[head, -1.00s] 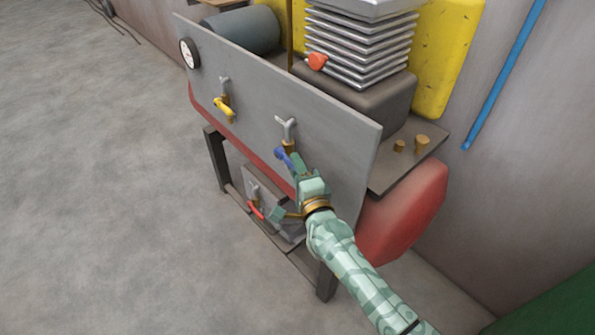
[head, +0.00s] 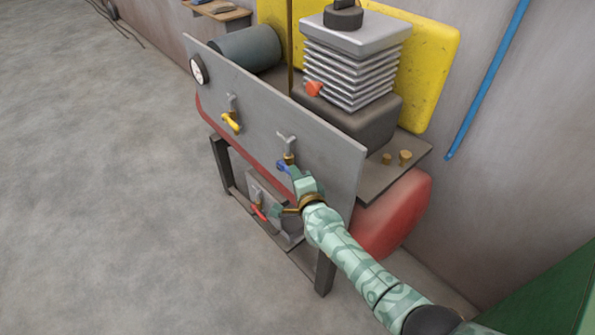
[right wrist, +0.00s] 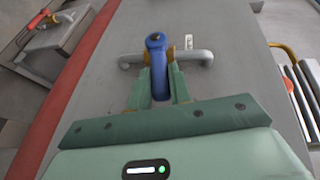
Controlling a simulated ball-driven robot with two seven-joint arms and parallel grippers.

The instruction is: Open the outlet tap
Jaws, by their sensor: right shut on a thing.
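A tap with a blue handle (head: 283,166) sits on the right part of the grey front panel (head: 330,160), below a grey pipe fitting (head: 287,139). My right gripper (head: 294,175) is shut on this handle. In the right wrist view the blue handle (right wrist: 157,60) lies between my two fingers (right wrist: 160,88), pointing back toward the palm and across the grey pipe. Its gripped end is partly hidden. A yellow-handled tap (head: 231,121) is further left on the panel. A red-handled tap (head: 258,211) is on the lower box. No label tells which one is the outlet tap. My left gripper is not in view.
A gauge (head: 198,70) is at the panel's left end. Behind the panel stand a grey cylinder (head: 247,48) and a finned block (head: 355,65). A red tank (head: 395,215) is beside my right forearm. The floor (head: 100,200) at left is clear.

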